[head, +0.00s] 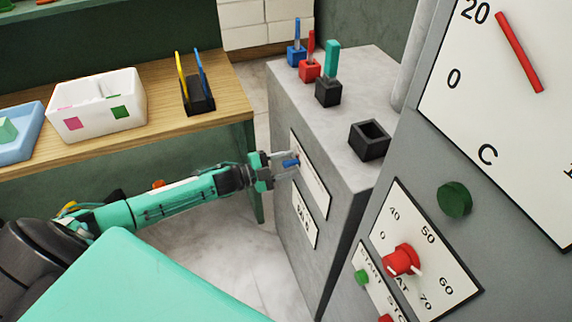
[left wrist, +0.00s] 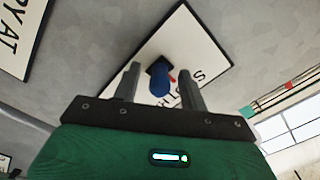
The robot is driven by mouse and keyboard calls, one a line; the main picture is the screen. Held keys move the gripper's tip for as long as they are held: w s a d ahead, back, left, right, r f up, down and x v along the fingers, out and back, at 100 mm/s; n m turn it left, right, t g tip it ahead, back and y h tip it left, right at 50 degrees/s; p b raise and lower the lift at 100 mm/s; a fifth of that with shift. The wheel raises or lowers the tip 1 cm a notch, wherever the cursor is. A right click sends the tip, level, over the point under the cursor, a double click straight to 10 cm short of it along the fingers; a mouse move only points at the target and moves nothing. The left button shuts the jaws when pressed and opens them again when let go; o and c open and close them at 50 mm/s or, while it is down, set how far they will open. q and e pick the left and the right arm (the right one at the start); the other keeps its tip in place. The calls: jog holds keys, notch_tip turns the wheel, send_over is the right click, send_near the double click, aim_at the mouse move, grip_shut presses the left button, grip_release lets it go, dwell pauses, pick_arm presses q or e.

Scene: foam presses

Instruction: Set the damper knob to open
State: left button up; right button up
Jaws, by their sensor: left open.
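The damper knob is a small blue knob (head: 291,163) on a white plate (head: 313,180) on the side of the grey cabinet. The plate there carries black letters, partly hidden by a finger, so I cannot read the setting. My left gripper (head: 284,161) is open at the knob, its fingers (left wrist: 158,70) on either side of it with gaps showing. I cannot tell how deep the knob sits between them. My right gripper is not in view.
The grey cabinet (head: 290,95) carries blue, red and black holders and an open black box (head: 369,140). A second label (head: 304,218) sits below the plate. At right stands a panel with a red dial knob (head: 401,260). A wooden bench (head: 150,120) holds a white bin (head: 97,105).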

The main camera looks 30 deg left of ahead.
aim_at(316, 193)
pick_arm(q)
grip_shut()
jog(key=shift+s+d, duration=0.3)
jog(key=s+d+p, duration=0.1)
jog(key=s+d, duration=0.2)
jog(key=d, duration=0.1)
jog(key=s+d+p, duration=0.2)
jog(key=s+d, duration=0.2)
jog(key=shift+s+d+p, duration=0.1)
jog(key=shift+s+p, duration=0.05)
jog(key=shift+p, duration=0.15)
jog(key=shift+s+d+f, duration=0.1)
jog(key=shift+s+d, duration=0.1)
jog(key=shift+d, duration=0.05)
jog(key=shift+c, duration=0.2)
grip_release()
jog(key=shift+o, duration=0.2)
